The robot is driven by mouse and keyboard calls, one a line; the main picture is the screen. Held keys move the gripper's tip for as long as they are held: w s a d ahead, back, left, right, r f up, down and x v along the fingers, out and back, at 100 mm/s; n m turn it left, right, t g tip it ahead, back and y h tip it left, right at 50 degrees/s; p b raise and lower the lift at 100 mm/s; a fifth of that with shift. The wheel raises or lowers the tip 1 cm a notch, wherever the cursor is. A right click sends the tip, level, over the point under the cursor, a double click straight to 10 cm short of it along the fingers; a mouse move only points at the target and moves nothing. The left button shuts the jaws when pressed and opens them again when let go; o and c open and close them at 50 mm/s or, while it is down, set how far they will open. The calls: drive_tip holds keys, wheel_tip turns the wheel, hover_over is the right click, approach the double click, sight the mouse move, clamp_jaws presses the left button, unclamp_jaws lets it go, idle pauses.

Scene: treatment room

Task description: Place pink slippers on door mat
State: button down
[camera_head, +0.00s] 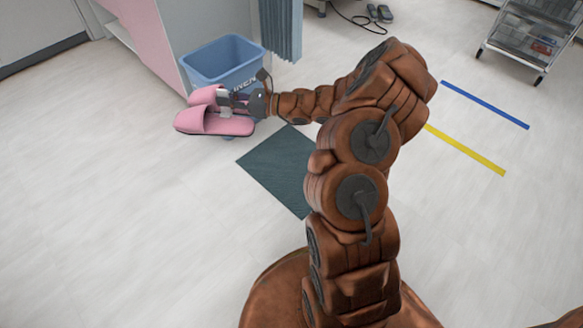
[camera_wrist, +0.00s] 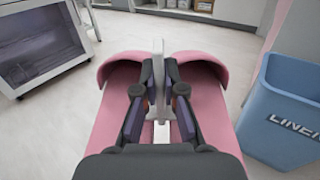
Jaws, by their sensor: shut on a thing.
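The pair of pink slippers (camera_head: 197,121) is at the upper left in the head view, in front of a blue bin and left of the dark green door mat (camera_head: 275,172). The mat lies flat on the floor, its right part hidden behind my arm. My gripper (camera_head: 228,102) is shut on a pale upright piece between the two slippers. In the wrist view, the slippers (camera_wrist: 107,102) lie side by side with toes away from me, and my gripper (camera_wrist: 160,98) is between them. I cannot tell whether the slippers touch the floor.
The blue linen bin (camera_head: 222,62) stands close behind the slippers, beside a grey-and-pink partition and a blue curtain (camera_head: 283,25). A wire cart (camera_head: 528,38) and grey-green shoes (camera_head: 379,13) are farther back.

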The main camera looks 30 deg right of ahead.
drive_tip(key=s+d+f+m+t+h+b, duration=0.15)
drive_tip(key=d+f, duration=0.25)
drive_tip(key=f, duration=0.8)
drive_tip(key=s+d+f+m+t+h+b, duration=0.1)
drive_tip(key=d+f+m+t+h+b, duration=0.2)
drive_tip(key=f, duration=1)
drive_tip(key=s+d+f+m+t+h+b, duration=0.1)
drive_tip(key=s+d+f+h, duration=0.3)
drive_tip(key=f, duration=0.6)
drive_tip(key=s+d+f+m+h+b, duration=0.15)
drive_tip(key=s+f, duration=0.35)
drive_tip(key=f, duration=0.5)
drive_tip(key=b, duration=0.6)
hover_over(299, 177)
drive_tip(key=f, duration=0.1)
drive_tip(key=shift+w+f+b, duration=0.1)
drive_tip(key=shift+f+b, duration=0.8)
drive_tip(key=shift+f, duration=0.9)
drive_tip(key=c, duration=1.3)
unclamp_jaws()
drive_tip(key=shift+f, duration=0.15)
drive_tip(key=shift+o, duration=0.2)
